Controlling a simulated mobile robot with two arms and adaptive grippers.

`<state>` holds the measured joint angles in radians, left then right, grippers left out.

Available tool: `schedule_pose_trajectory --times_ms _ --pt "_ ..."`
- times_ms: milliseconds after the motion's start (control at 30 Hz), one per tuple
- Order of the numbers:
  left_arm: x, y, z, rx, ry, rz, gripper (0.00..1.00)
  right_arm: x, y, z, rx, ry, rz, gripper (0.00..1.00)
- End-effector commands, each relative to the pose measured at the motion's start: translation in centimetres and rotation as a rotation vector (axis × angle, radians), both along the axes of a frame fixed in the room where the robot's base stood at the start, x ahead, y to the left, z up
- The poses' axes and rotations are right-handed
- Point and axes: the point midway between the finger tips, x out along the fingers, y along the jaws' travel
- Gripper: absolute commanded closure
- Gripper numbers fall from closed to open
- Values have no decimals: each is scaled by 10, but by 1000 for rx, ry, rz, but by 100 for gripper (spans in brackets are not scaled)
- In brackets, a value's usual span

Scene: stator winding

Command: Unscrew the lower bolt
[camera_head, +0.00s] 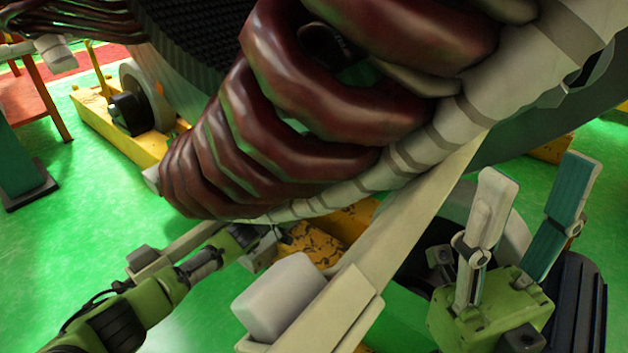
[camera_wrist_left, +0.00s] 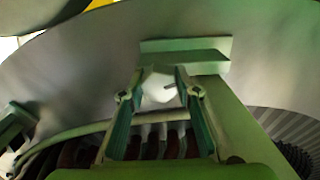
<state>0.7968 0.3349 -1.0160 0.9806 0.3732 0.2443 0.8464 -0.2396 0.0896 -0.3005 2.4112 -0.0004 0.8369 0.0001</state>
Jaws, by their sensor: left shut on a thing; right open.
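In the left wrist view, a pale, faceted piece that looks like the lower bolt (camera_wrist_left: 160,88) sits between the fingertips of my left gripper (camera_wrist_left: 159,95). The fingers are shut on it, in front of a green bracket (camera_wrist_left: 185,48). In the head view my left gripper (camera_head: 257,245) is small and partly hidden under the stator's windings; the bolt cannot be made out there. My right gripper (camera_head: 538,175) is open and empty at the lower right, its two fingers pointing up and apart.
The stator's dark red coils (camera_head: 310,90) and pale wrapped ring (camera_head: 425,150) fill the upper middle. A long beige bar (camera_head: 400,215) runs between my arms, with a white block (camera_head: 282,297) near its lower end. Yellow supports (camera_head: 125,140) stand on the green floor; open floor lies at left.

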Motion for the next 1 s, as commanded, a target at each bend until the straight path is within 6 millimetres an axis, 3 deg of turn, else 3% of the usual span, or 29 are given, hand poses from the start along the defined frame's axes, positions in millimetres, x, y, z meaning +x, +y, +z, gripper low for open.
schedule_pose_trajectory --times_ms 100,133,200,667,1000 --pt "0 0 0 1 -1 0 91 0 0 0 0 0 0 52" --pt "0 0 0 1 -1 0 67 0 0 0 0 0 0 52" --pt "0 0 0 1 -1 0 52 0 0 0 0 0 0 52" --pt "-5 5 -1 0 0 1 52 1 0 -1 0 2 -1 52" --pt "-50 36 -2 1 2 0 52 0 0 0 1 1 0 52"
